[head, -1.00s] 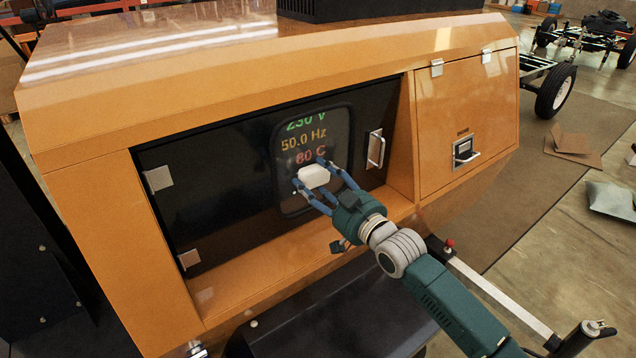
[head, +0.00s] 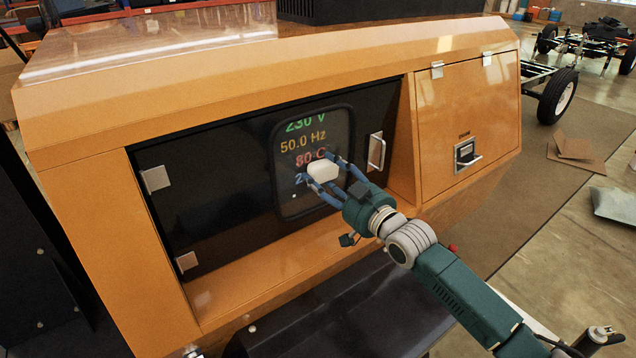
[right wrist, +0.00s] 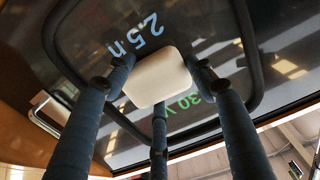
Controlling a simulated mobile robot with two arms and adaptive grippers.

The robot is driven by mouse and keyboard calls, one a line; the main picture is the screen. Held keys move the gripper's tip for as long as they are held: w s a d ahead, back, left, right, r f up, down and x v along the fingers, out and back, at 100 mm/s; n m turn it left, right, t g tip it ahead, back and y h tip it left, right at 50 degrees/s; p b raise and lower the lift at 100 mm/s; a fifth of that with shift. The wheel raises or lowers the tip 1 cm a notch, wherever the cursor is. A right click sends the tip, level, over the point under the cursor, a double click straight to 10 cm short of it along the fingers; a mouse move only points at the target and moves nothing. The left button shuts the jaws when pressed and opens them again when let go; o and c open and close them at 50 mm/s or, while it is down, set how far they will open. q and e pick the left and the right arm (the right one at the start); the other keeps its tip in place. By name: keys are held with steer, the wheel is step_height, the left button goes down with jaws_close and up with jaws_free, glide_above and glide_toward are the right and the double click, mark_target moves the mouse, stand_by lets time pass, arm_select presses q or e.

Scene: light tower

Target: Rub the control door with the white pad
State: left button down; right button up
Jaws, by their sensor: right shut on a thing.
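The control door (head: 215,190) is a glossy black panel with a display window (head: 290,165), set in the orange housing. It is closed, with a silver handle (head: 376,152) on its right side and hinges on its left. My right gripper (head: 323,173) is shut on the white pad (head: 322,170) in front of the lower display window. In the right wrist view the white pad (right wrist: 157,77) sits between the blue fingers, with the display behind it. I cannot tell whether the pad touches the glass. My left gripper is not in view.
An orange side door (head: 468,120) with a latch (head: 466,153) is to the right of the control door. A ledge (head: 290,255) of the housing runs below the control door. Cardboard (head: 573,147) and a wheeled chassis (head: 560,85) are on the floor at right.

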steer(key=shift+w+d+f+b, duration=0.1)
steer(key=shift+d+f+b, duration=0.1)
steer(key=shift+d, duration=0.25)
steer(key=shift+w+d+f+b, duration=0.1)
steer(key=shift+d+b, duration=0.1)
steer(key=shift+d, duration=0.2)
steer(key=shift+w+a, duration=0.1)
steer(key=shift+a, duration=0.15)
steer(key=shift+a+p, duration=0.35)
steer(key=shift+p, duration=0.05)
steer(key=a+p, duration=0.1)
steer(key=s+a+p, duration=0.1)
steer(key=shift+s+a, duration=0.15)
steer(key=shift+a, duration=0.2)
steer(key=shift+c, duration=0.6)
steer(key=shift+s+a+p, duration=0.25)
steer(key=shift+a+p, duration=0.05)
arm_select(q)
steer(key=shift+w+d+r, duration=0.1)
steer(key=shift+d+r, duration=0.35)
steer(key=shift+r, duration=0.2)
arm_select(e)
steer(key=shift+r, duration=0.1)
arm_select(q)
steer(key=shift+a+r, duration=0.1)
arm_select(e)
steer(key=shift+r, duration=0.1)
